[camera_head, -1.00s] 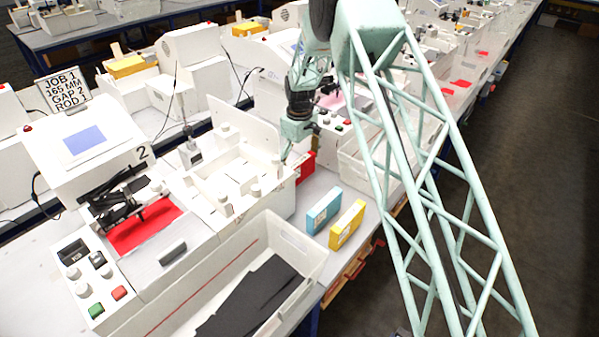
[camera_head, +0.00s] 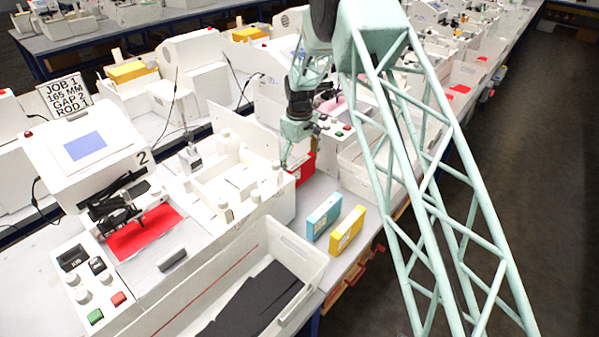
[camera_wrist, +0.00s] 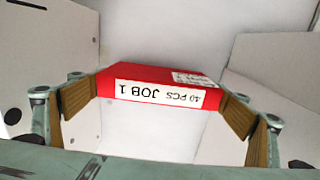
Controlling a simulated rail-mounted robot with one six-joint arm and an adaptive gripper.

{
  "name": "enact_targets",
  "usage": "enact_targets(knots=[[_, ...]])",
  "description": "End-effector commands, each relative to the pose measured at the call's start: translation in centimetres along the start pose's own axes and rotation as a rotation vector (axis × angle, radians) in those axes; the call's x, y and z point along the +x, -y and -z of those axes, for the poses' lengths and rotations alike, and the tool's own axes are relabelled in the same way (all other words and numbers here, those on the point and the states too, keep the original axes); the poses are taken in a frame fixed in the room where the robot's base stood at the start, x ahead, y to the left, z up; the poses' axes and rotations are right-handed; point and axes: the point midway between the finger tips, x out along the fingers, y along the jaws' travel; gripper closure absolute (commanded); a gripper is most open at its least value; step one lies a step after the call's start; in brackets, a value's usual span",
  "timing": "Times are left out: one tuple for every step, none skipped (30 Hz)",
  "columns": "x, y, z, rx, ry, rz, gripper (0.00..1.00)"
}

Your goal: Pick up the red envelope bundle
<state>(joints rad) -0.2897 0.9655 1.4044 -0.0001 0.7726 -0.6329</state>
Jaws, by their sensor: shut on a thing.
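The red envelope bundle (camera_wrist: 158,80) is a red block with a white label reading "40 PCS JOB 1", upside down in the wrist view. My gripper (camera_wrist: 155,100) is shut on it, with a wood-coloured pad at each end of the bundle. In the head view the red bundle (camera_head: 304,171) shows at the table's right part, beside the white machine. My gripper (camera_head: 291,163) is at its left side there, its fingertips partly hidden.
A blue box (camera_head: 323,216) and a yellow box (camera_head: 347,229) stand close by on the table (camera_head: 372,222). The white plotter (camera_head: 85,148) with red paper is at left. A white bin (camera_head: 312,262) holds dark sheets in front.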

Motion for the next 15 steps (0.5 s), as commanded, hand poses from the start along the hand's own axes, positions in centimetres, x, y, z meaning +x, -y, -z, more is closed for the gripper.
enact_targets(knots=[[-0.8,-0.1,0.1,0.0,-0.003,-0.002,0.19],[-1.2,-0.1,0.1,0.0,-0.003,-0.002,0.19],[-1.8,-0.1,0.1,0.0,-0.003,-0.002,0.19],[-2.2,-0.1,0.1,0.0,-0.002,-0.002,0.19],[-2.6,-0.1,0.1,0.0,-0.002,-0.001,0.19],[-3.2,-0.1,0.1,0.0,-0.002,-0.002,0.19],[-3.6,-0.1,0.1,0.0,-0.003,-0.002,0.19],[-4.1,-0.1,0.1,0.0,-0.003,-0.002,0.19],[-4.7,-0.1,0.1,0.0,-0.003,-0.002,0.19],[-5.0,-0.1,0.1,0.0,-0.002,-0.002,0.19],[-5.4,-0.1,0.1,0.0,-0.002,-0.001,0.19],[-5.8,-0.1,0.1,0.0,-0.002,-0.001,0.19],[-6.2,-0.1,0.1,0.0,-0.002,-0.002,0.19],[-6.5,-0.1,0.1,0.0,-0.002,-0.002,0.19],[-6.8,-0.1,0.1,0.0,-0.002,-0.002,0.19]])
